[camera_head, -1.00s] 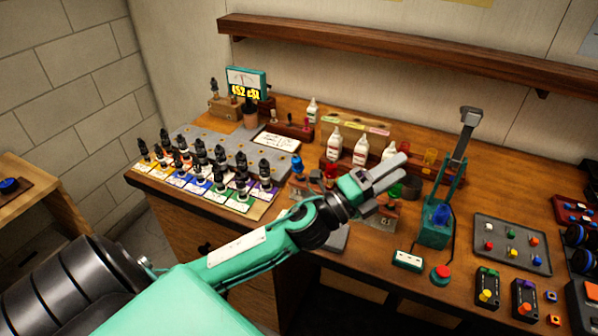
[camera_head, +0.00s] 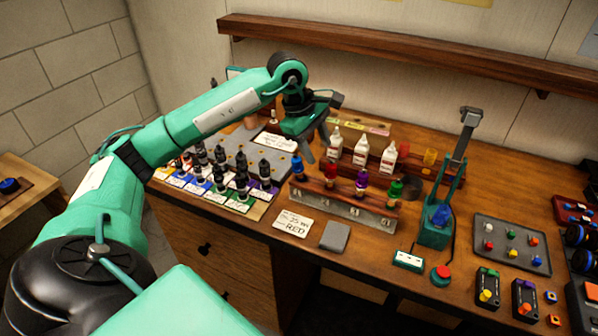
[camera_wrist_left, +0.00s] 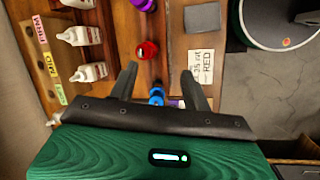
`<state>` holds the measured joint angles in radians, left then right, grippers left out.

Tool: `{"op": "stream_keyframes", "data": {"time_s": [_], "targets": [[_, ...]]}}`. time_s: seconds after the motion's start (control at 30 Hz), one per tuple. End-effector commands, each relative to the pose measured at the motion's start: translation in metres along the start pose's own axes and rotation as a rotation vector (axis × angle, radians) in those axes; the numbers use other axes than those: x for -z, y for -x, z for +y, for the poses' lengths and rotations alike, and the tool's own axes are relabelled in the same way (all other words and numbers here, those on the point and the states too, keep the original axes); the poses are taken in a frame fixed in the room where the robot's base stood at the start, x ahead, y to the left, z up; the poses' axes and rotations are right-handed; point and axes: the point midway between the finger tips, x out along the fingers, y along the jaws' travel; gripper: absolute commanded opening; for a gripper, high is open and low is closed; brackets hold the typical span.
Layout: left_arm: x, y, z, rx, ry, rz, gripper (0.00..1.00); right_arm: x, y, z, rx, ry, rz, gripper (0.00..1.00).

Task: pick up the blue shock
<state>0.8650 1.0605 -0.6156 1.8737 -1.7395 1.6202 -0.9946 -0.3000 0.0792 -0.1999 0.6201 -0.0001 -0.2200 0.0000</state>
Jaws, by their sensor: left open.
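The blue shock (camera_head: 297,167) stands at the left end of a wooden rack (camera_head: 338,190), beside a red shock (camera_head: 331,176), a purple shock (camera_head: 361,183) and a green shock (camera_head: 395,189). My left gripper (camera_head: 316,147) is open and empty, fingers pointing down, just above and slightly behind the blue shock. In the left wrist view, the blue shock (camera_wrist_left: 157,97) lies between the bases of the two open fingers (camera_wrist_left: 160,76) as seen, partly hidden by the gripper body. The red shock (camera_wrist_left: 147,50) is beyond the fingertips. My right gripper is not visible.
White bottles (camera_head: 361,150) stand behind the rack. Several dark-topped bottles (camera_head: 220,155) fill the tray to the left. A card reading RED (camera_head: 293,223) and a grey pad (camera_head: 335,236) lie in front. A teal press (camera_head: 440,215) stands to the right.

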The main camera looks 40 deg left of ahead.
Motion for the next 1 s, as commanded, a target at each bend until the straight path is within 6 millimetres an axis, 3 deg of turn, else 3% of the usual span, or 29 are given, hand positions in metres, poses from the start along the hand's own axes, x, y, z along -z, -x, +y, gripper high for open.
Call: {"op": "stream_keyframes", "data": {"time_s": [0.03, 0.1, 0.27, 0.37, 0.7, 1.0], "targets": [[0.020, 0.014, 0.001, 0.011, 0.001, 0.076, 0.49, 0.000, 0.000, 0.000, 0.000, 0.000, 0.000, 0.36], [0.040, 0.027, -0.001, 0.031, 0.003, 0.153, 0.49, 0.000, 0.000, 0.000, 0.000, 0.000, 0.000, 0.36], [0.062, 0.040, -0.005, 0.061, 0.009, 0.238, 0.49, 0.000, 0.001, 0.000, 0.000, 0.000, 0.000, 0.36], [0.066, 0.031, -0.006, 0.067, 0.010, 0.244, 0.49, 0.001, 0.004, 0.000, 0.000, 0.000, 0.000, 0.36], [0.080, -0.029, -0.009, 0.066, 0.010, 0.240, 0.49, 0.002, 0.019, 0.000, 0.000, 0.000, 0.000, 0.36], [0.085, -0.049, -0.009, 0.065, 0.010, 0.239, 0.49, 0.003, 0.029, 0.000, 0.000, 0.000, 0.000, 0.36]]}}
